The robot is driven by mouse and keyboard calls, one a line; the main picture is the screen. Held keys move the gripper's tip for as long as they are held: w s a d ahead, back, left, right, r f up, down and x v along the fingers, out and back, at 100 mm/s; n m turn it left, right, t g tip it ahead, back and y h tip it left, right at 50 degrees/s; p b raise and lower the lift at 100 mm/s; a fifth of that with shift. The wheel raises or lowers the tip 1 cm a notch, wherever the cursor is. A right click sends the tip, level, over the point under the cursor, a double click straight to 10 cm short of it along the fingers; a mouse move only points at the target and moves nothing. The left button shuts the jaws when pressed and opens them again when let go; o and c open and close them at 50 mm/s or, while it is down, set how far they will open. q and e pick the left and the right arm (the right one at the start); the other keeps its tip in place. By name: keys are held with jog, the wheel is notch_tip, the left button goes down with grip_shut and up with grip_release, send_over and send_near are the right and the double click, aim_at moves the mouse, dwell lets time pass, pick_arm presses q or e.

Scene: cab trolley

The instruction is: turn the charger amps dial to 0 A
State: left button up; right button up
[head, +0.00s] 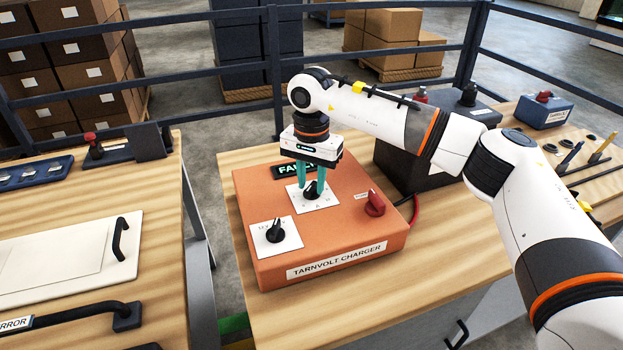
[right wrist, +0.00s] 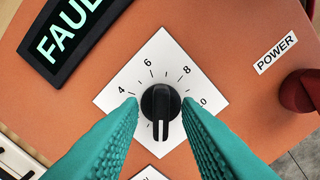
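The charger (head: 330,258) is an orange box labelled TARNVOLT CHARGER on the wooden bench. Its numbered dial (right wrist: 160,105) has a black knob on a white plate; the right wrist view shows 4, 6, 8 and 10. The knob's ridge, with a pale line, points toward the bottom of that view. The low end of the scale is hidden by a finger. My right gripper (head: 311,182) is above the dial, its teal fingers open on either side of the knob (right wrist: 160,106), with small gaps visible. My left gripper is not in view.
A second black dial (head: 275,231) sits at the charger's front left. A red power knob (head: 375,203) is at its right. A display (head: 294,170) reading FAUL, partly cut off, is behind.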

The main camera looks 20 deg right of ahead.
aim_at(312, 185)
jog(key=shift+r, duration=0.1)
notch_tip(312, 185, up, 12)
jog(key=shift+b, duration=0.45)
dwell(0.4)
